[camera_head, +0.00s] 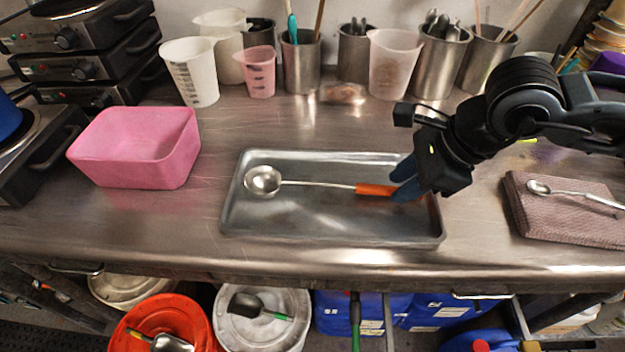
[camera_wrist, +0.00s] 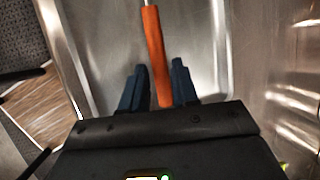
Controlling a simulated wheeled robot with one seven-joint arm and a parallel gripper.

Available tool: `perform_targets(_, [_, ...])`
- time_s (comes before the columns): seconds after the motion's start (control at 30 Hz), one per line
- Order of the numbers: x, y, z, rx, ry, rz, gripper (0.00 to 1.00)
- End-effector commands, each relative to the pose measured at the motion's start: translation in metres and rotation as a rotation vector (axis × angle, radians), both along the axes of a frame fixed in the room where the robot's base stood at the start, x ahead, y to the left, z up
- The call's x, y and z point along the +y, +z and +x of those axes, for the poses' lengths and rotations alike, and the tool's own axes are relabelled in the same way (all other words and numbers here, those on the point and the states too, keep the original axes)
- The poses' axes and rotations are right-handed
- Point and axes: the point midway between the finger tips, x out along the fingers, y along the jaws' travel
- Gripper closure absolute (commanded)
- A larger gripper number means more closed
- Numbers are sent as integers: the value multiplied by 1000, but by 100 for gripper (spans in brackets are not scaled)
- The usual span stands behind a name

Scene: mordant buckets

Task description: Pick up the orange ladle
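The ladle has an orange handle (camera_head: 374,189) and a round steel bowl (camera_head: 262,180). It lies in the shallow metal tray (camera_head: 300,232), bowl to the left and handle to the right. My gripper (camera_head: 402,180) is at the right part of the tray, at the end of the orange handle. In the wrist view, the orange handle (camera_wrist: 155,55) runs down between the two blue fingers of my gripper (camera_wrist: 160,85). The fingers are apart, with gaps visible on both sides of the handle. The handle's very end is close to the gripper's dark body.
A pink tub (camera_head: 140,150) stands left of the tray. A folded brown cloth (camera_head: 560,222) with a metal spoon (camera_head: 570,192) lies to the right. Measuring jugs and steel utensil pots (camera_head: 300,65) line the back wall. The counter's front edge runs just below the tray.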

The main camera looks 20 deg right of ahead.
Motion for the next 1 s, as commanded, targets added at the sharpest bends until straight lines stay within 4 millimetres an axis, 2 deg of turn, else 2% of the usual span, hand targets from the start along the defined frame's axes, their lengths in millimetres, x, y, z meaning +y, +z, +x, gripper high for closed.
perform_targets(0.13, [4,-11,4,1,0,0,71])
perform_targets(0.37, [4,-14,4,1,1,-1,71])
perform_targets(0.67, [4,-15,3,3,0,-2,99])
perform_targets(1.0, [3,-15,3,3,0,-3,100])
